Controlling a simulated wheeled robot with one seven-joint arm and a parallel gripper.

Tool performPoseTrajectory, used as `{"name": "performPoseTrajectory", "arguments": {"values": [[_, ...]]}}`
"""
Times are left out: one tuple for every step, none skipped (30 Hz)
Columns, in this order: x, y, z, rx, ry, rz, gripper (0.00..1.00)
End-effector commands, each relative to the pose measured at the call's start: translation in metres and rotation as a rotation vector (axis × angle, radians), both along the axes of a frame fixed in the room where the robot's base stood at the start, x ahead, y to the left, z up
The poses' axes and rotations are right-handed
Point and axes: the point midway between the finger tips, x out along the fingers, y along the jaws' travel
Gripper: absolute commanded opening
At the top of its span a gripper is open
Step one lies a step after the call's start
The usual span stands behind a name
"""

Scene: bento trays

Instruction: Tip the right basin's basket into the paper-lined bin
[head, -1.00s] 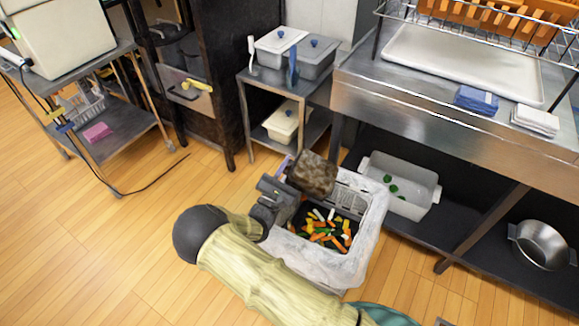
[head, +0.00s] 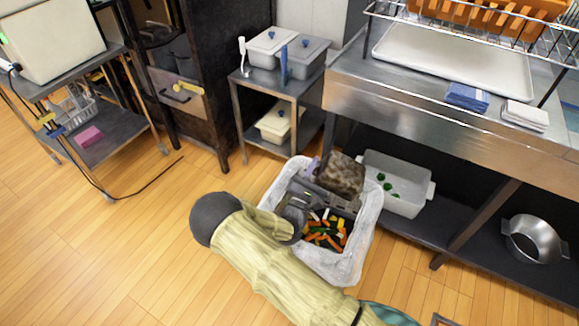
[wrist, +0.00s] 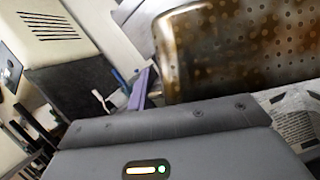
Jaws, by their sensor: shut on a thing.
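The basket (head: 340,174) is a brown, stained, perforated metal box, tilted on its side above the paper-lined bin (head: 366,222). In the wrist view its perforated wall (wrist: 240,50) fills the upper right. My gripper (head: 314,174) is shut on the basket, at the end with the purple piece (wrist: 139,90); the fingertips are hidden. The bin stands on the floor with crumpled white paper over its rim. Orange, yellow, white and green pieces (head: 325,236) lie in it. The basket's inside is hidden. I cannot pick out a right basin.
A steel counter (head: 430,120) with a white tray and cloths runs along the right. A white tub (head: 402,204) with green bits and a steel bowl (head: 536,240) sit on its lower shelf. A small stand (head: 240,85) is behind the bin.

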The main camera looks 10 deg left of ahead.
Motion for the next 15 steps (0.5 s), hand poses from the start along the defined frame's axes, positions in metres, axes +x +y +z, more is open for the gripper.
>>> {"name": "performPoseTrajectory", "arguments": {"values": [[0.001,-0.029,-0.001,-0.011,0.002,-0.008,0.00],[0.002,-0.044,-0.001,-0.010,0.003,-0.008,0.00],[0.001,-0.063,-0.002,-0.011,0.004,-0.005,0.00],[0.000,-0.078,-0.002,-0.011,0.003,-0.003,0.00],[-0.001,-0.092,-0.002,-0.012,0.004,-0.003,0.00],[-0.003,-0.110,-0.003,-0.011,0.005,-0.001,0.00],[-0.005,-0.122,-0.003,-0.011,0.004,0.000,0.00],[-0.007,-0.133,-0.003,-0.011,0.005,0.001,0.00],[-0.010,-0.146,-0.003,-0.008,0.004,0.002,0.00],[-0.012,-0.155,-0.003,-0.008,0.003,0.003,0.00],[-0.013,-0.161,-0.003,-0.008,0.002,0.004,0.00],[-0.016,-0.169,-0.003,-0.005,0.002,0.004,0.00],[-0.017,-0.173,-0.002,-0.004,0.001,0.004,0.00],[-0.017,-0.175,-0.002,-0.002,0.000,0.005,0.00],[-0.018,-0.177,-0.002,-0.001,-0.001,0.006,0.00]]}}
